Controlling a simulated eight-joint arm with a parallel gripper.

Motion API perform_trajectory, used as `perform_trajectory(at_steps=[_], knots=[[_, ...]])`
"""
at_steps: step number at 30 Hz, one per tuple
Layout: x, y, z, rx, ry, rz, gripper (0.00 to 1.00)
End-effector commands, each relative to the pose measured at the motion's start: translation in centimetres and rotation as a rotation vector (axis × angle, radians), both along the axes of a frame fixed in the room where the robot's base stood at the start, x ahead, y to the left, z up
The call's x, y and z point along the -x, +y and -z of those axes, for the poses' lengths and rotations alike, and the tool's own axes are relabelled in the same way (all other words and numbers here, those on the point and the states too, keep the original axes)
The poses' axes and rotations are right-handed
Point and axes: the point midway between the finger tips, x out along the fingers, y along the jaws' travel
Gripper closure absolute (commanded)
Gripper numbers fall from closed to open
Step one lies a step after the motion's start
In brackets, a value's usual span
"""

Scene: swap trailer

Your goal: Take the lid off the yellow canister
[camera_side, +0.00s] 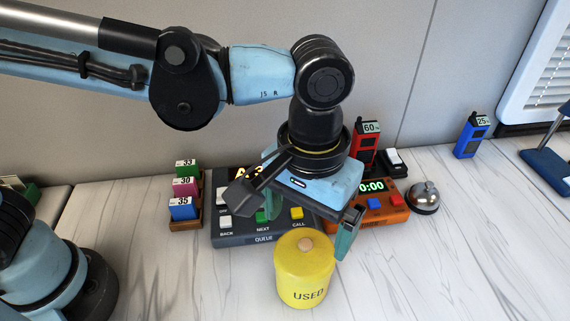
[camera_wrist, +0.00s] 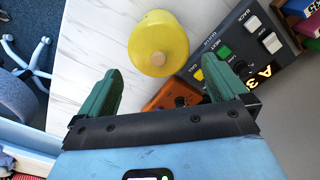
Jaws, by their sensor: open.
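The yellow canister (camera_side: 303,285) stands upright on the white marbled counter, with "USED" printed on its front. Its yellow lid (camera_side: 290,248) with a small tan knob (camera_side: 304,244) is on top. The canister's lid also shows in the wrist view (camera_wrist: 150,32), just beyond the fingertips, with the knob (camera_wrist: 158,58) facing the camera. My gripper (camera_side: 305,223) is open and empty, above and behind the canister in the side view. Its green fingers (camera_wrist: 158,75) are spread wide, apart from the lid. Part of one finger is hidden in the side view.
A dark queue panel (camera_side: 225,238) with buttons and an orange timer (camera_side: 392,208) stand behind the canister. A silver bell (camera_side: 424,197), a red handset (camera_side: 365,140) and a blue handset (camera_side: 470,135) are to the right. Numbered blocks (camera_side: 184,208) stand left. The front right counter is clear.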

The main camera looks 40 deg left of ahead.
Motion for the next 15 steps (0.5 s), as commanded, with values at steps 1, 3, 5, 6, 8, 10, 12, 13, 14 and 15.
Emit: perform_trajectory(at_steps=[1, 3, 5, 6, 8, 10, 12, 13, 14, 15], knots=[[0.0, -0.1, 0.7, 0.000, 0.000, 0.001, 0.00], [0.0, -0.2, 1.6, 0.000, 0.000, 0.001, 0.00], [0.1, -0.2, 2.4, 0.000, 0.000, 0.001, 0.00], [0.0, -0.2, 2.9, 0.001, 0.000, 0.000, 0.00], [0.0, -0.2, 3.5, 0.001, 0.000, 0.001, 0.00], [0.1, -0.2, 4.0, 0.002, 0.000, 0.001, 0.00], [0.1, -0.2, 4.3, 0.002, 0.000, 0.001, 0.00], [0.1, -0.2, 4.3, 0.002, 0.000, 0.001, 0.00], [0.1, -0.2, 4.3, 0.002, 0.000, 0.001, 0.00], [0.1, -0.2, 4.4, 0.002, 0.000, 0.001, 0.00]])
